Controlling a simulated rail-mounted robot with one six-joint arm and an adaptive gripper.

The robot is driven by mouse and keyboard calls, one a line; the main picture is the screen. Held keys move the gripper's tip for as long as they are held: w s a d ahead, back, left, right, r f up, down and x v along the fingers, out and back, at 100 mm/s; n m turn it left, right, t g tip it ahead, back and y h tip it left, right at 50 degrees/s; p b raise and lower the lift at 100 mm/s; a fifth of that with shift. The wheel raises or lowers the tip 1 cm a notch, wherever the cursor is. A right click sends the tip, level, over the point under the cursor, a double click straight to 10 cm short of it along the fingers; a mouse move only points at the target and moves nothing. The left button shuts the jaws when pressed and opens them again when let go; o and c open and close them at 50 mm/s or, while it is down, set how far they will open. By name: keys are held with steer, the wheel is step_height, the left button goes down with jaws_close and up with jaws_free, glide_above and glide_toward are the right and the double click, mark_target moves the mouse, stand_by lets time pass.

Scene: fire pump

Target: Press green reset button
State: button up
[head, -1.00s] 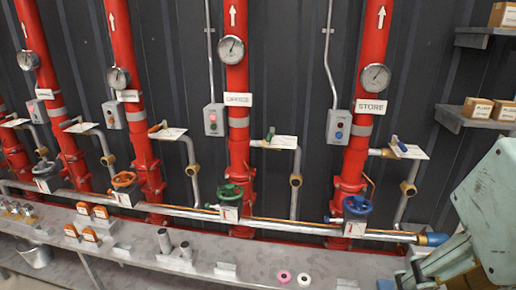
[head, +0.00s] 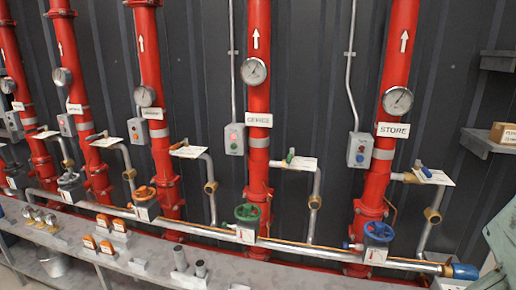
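A grey control box (head: 234,139) hangs on the dark wall left of the second red pipe from the right. It has a reddish button on top and a small green button (head: 234,147) below it. A similar grey box (head: 360,150) beside the pipe labelled STORE shows a blue lower button. My gripper is not in view. Nothing touches the boxes.
Red pipes carry gauges (head: 254,71), with valve wheels in green (head: 247,213), blue (head: 378,232) and orange below. A horizontal silver pipe and a grey bench (head: 140,262) run in front. Shelves (head: 488,142) stand at right. A green-grey body (head: 503,240) fills the lower right edge.

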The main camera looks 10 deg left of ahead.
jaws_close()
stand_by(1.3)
